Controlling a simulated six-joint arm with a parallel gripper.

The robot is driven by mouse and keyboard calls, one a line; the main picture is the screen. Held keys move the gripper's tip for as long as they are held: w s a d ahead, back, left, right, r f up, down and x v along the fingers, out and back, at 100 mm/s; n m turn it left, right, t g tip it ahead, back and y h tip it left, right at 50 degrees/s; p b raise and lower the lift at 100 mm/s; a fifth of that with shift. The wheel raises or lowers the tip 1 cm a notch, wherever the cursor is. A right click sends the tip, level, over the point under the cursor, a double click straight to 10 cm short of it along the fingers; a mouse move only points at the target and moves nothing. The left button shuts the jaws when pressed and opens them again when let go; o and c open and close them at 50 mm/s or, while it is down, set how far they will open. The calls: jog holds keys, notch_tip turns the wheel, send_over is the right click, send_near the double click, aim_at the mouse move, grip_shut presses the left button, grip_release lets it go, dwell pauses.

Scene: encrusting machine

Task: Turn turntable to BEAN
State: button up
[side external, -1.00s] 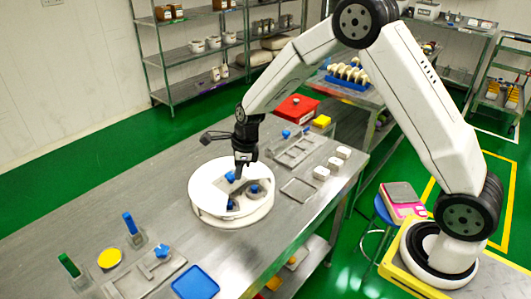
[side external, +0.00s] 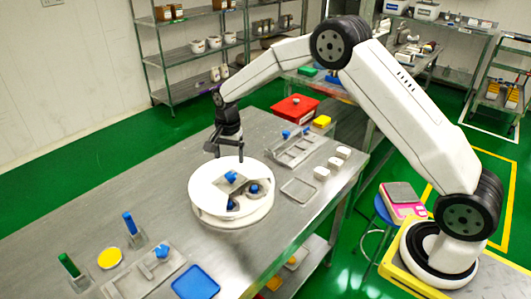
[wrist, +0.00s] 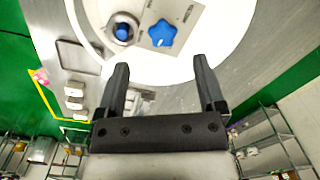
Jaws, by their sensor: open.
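The turntable (side external: 207,194) is a round white unit on the steel table, with a cut-out section. A blue star-shaped knob (side external: 231,177) sits on a grey plate on it; the knob also shows in the wrist view (wrist: 162,33), with labels too small to read. A second blue part (side external: 254,188) sits in a round fitting in the cut-out and shows in the wrist view (wrist: 123,32). My gripper (side external: 228,155) is open and empty, above the far edge of the turntable, apart from the knob. In the wrist view its two fingers (wrist: 160,75) stand wide apart.
A rectangular frame (side external: 299,190), white blocks (side external: 331,163) and a grey fixture (side external: 293,149) lie right of the turntable. A red box (side external: 295,107) stands behind. A blue tray (side external: 195,282) and yellow disc (side external: 109,258) lie in front. The left table stretch is clear.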

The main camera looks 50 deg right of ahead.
aim_at(231, 174)
jog(key=shift+w+d+r+n, duration=0.1)
jog(key=shift+w+d+n, duration=0.1)
jog(key=shift+n, duration=0.35)
jog(key=shift+w+d+r+n, duration=0.1)
jog(key=shift+w+n, duration=0.1)
jog(key=shift+n, duration=0.35)
jog(key=shift+f, duration=0.1)
jog(key=shift+f, duration=3.85)
grip_shut()
